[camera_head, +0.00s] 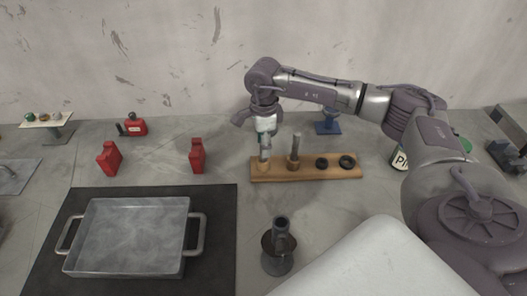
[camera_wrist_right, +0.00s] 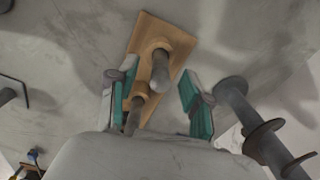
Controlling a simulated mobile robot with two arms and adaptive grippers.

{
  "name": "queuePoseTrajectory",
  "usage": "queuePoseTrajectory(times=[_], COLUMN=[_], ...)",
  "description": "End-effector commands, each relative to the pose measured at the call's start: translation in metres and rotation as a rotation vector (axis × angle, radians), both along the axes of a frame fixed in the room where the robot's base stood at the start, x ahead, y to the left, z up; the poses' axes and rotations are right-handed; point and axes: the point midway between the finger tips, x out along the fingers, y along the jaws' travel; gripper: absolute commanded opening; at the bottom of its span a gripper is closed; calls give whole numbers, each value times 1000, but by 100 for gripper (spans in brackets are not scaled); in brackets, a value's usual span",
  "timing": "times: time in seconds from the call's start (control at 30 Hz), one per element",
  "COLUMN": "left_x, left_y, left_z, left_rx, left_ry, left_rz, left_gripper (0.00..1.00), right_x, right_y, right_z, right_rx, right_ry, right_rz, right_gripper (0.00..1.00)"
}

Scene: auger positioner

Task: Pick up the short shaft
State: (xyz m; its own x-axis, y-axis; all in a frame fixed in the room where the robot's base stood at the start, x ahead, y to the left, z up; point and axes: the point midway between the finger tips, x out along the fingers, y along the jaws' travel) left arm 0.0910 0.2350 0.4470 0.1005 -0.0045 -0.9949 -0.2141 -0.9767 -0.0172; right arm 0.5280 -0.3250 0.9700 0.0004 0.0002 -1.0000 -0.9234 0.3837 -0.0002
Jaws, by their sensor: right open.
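A wooden board (camera_head: 335,173) holds two upright grey shafts in wooden collars. The left shaft (camera_head: 264,160) is partly hidden by my right gripper (camera_head: 265,148); the other shaft (camera_head: 296,147) stands just to its right. I cannot tell for sure which one is the short shaft. My right gripper points down over the left end of the board. In the right wrist view its teal-padded fingers (camera_wrist_right: 160,105) are apart. One shaft (camera_wrist_right: 160,72) shows between them, and the other shaft (camera_wrist_right: 134,115) shows close to the left finger. My left gripper is not in view.
Two black rings (camera_head: 347,162) lie at the board's right end. A dark flanged auger part (camera_head: 279,247) stands in front, also at right in the wrist view (camera_wrist_right: 262,135). A metal tray (camera_head: 130,235), red bottles (camera_head: 197,156) and a blue stand (camera_head: 328,125) are around.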

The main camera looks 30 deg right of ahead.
Motion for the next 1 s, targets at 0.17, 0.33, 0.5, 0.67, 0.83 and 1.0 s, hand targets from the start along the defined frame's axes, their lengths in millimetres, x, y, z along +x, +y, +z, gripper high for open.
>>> queuePoseTrajectory(times=[0.17,0.33,0.5,0.67,0.83,1.0], left_x=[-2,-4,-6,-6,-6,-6], left_y=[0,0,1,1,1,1], left_z=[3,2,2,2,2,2], left_rx=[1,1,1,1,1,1], left_ry=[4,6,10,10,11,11], left_rz=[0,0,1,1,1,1], left_gripper=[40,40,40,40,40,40], right_x=[0,0,0,0,0,0], right_y=[0,0,0,0,0,0], right_z=[-11,-12,-12,-11,-11,-10], right_rx=[0,0,0,0,1,0], right_ry=[0,0,0,0,-1,-2], right_rz=[2,2,1,1,1,1], right_gripper=[50,50,23,0,0,0])
